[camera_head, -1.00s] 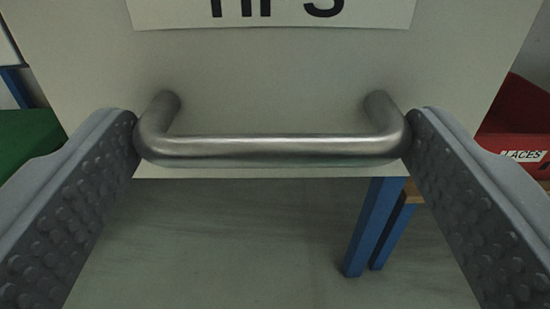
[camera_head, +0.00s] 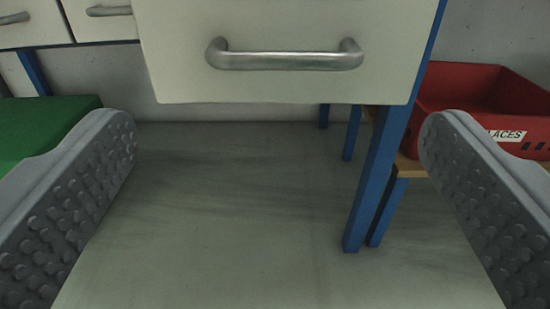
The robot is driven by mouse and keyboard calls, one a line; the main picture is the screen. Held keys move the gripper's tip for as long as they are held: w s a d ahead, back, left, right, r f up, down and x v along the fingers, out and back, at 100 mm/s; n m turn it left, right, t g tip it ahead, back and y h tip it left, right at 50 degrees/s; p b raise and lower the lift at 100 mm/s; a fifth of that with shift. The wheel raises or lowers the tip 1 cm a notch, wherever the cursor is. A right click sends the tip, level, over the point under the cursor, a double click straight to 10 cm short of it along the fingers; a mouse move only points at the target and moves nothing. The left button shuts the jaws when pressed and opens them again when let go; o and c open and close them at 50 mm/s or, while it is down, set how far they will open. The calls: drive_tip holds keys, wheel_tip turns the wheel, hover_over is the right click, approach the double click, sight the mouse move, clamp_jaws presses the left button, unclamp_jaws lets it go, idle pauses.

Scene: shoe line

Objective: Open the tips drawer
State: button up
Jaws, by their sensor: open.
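The tips drawer front (camera_head: 180,60) is a pale panel at the top centre; its label is out of the picture above. It appears nearer to me than the drawer fronts at the upper left, as if standing out from their row. How far out it is I cannot tell. Its silver bar handle (camera_head: 285,61) runs level across the panel. My gripper (camera_head: 278,135) is open and empty. Its two grey studded fingers are wide apart at left and right, lower in the picture than the handle and clear of it.
Other drawer fronts (camera_head: 85,25) with silver handles are at the upper left. A blue leg (camera_head: 375,185) stands right of centre. A red crate (camera_head: 480,85) marked LACES sits on a wooden surface at the right. A green surface (camera_head: 40,125) is at the left. The floor (camera_head: 240,200) below is clear.

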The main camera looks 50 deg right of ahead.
drive_tip(key=v, duration=0.6)
drive_tip(key=shift+p, duration=0.3)
